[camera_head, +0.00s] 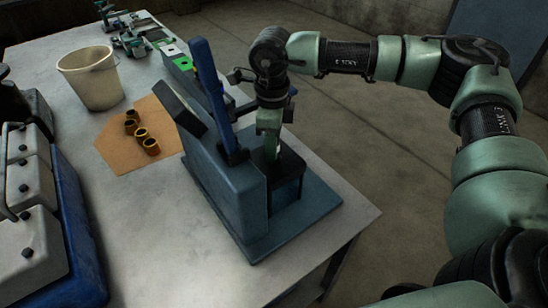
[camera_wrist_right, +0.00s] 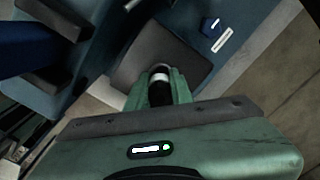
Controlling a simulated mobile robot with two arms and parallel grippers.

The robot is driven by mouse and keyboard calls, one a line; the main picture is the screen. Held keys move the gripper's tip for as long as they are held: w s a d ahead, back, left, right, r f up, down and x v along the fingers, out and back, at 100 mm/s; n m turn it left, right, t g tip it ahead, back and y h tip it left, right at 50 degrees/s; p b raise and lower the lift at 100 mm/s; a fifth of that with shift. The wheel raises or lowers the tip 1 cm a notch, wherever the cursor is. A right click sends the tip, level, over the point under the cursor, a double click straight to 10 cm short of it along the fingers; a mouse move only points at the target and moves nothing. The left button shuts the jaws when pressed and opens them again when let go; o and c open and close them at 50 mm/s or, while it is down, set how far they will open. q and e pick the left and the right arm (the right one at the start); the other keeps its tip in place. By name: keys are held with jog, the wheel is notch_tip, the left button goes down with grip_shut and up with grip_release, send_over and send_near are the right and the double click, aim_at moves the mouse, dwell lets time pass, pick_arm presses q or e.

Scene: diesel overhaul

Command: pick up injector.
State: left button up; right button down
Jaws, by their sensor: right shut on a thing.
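The injector (camera_wrist_right: 159,92), a dark cylinder with a light band, shows between the green fingers in the right wrist view. My right gripper (camera_wrist_right: 160,80) is shut on it. In the head view my right gripper (camera_head: 270,140) points down at the blue bench stand (camera_head: 232,190), over the dark block on its base. The injector is mostly hidden there by the fingers and the stand. I cannot tell whether its lower end touches the block. My left gripper is not in view.
The stand has an upright blue lever (camera_head: 208,90) close left of my right gripper. A white bucket (camera_head: 90,80) and a tan mat (camera_head: 115,157) with several brass-coloured rings are on the grey table (camera_head: 165,225). An engine (camera_head: 30,190) is at left.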

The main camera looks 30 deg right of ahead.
jog(key=shift+r, duration=0.1)
jog(key=shift+r, duration=0.45)
notch_tip(320, 180, up, 19)
jog(key=b, duration=0.3)
jog(key=shift+b, duration=0.4)
jog(key=c, duration=1.9)
grip_release()
grip_shut()
